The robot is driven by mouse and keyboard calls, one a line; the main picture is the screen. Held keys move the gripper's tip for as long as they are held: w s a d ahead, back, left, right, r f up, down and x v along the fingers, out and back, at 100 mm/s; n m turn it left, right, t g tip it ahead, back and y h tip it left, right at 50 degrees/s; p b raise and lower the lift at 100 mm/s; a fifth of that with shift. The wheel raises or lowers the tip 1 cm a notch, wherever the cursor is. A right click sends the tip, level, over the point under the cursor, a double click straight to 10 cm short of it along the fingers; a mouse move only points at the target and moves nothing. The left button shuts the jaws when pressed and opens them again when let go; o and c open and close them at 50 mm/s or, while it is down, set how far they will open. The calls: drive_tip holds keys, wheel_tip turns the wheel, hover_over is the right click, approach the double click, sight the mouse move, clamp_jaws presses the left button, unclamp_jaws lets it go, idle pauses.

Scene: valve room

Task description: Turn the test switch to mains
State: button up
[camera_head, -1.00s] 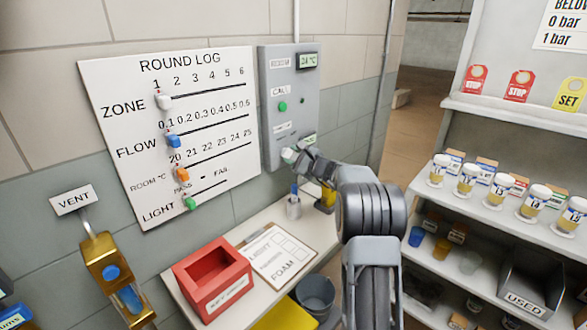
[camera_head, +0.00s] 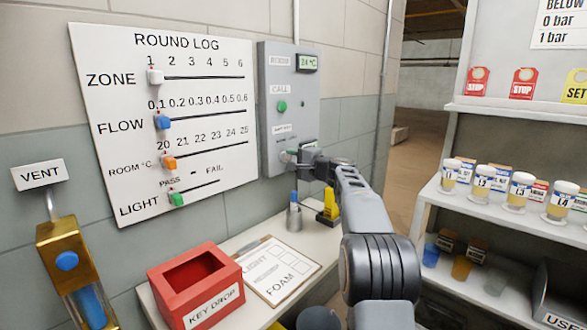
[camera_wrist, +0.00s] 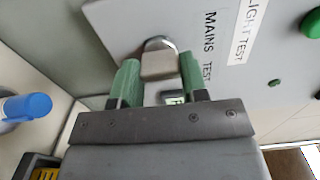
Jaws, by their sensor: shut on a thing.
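The test switch is a pale, squarish knob (camera_wrist: 160,62) on a rounded metal base. It sits low on the grey wall panel (camera_head: 302,115). Beside it in the wrist view are the words MAINS (camera_wrist: 210,28) and TEST (camera_wrist: 207,73), and a LIGHT TEST label (camera_wrist: 245,30). My gripper (camera_wrist: 160,80) has green fingertips on both sides of the knob and is shut on it. In the head view my gripper (camera_head: 298,156) is at the panel's lower edge and largely hides the switch. I cannot tell which word the knob points to.
A green call button (camera_head: 282,106) and a small display (camera_head: 308,63) are higher on the panel. Below, a shelf holds a red key drop box (camera_head: 200,298), a clipboard (camera_head: 268,243), a blue-topped marker (camera_head: 294,197) and a yellow-and-black object (camera_head: 328,204). Shelving with tubs stands right.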

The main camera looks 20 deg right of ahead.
drive_tip(key=shift+n, duration=0.3)
idle(0.4)
drive_tip(key=o, duration=0.9)
drive_tip(key=b+v, duration=0.1)
drive_tip(key=v, duration=1.2)
drive_tip(key=shift+s+d, duration=0.2)
drive_tip(key=shift+s, duration=0.15)
drive_tip(key=s+a+r+n+g+p, duration=0.1)
drive_tip(key=s+a+n+g+p, duration=0.1)
drive_tip(key=s+a+g+p, duration=0.35)
drive_tip(key=s+a+n+g+p, duration=0.25)
drive_tip(key=a+p, duration=0.35)
drive_tip(key=a, duration=0.4)
drive_tip(key=s+a+n+g+h+p, duration=0.1)
drive_tip(key=s+n+h+p, duration=0.1)
drive_tip(key=s, duration=0.4)
drive_tip(key=s+a+f+n+g+h+p, duration=0.1)
drive_tip(key=s+a+n+g+h+p, duration=0.1)
drive_tip(key=s+p, duration=0.4)
drive_tip(key=s+a+f+n+g+h+p, duration=0.1)
drive_tip(key=s+a+n+h+p, duration=0.1)
drive_tip(key=s, duration=0.4)
drive_tip(key=shift+s+n+g+h+p, duration=0.2)
drive_tip(key=shift+n+g+h+p, duration=0.35)
drive_tip(key=shift+n+p, duration=0.85)
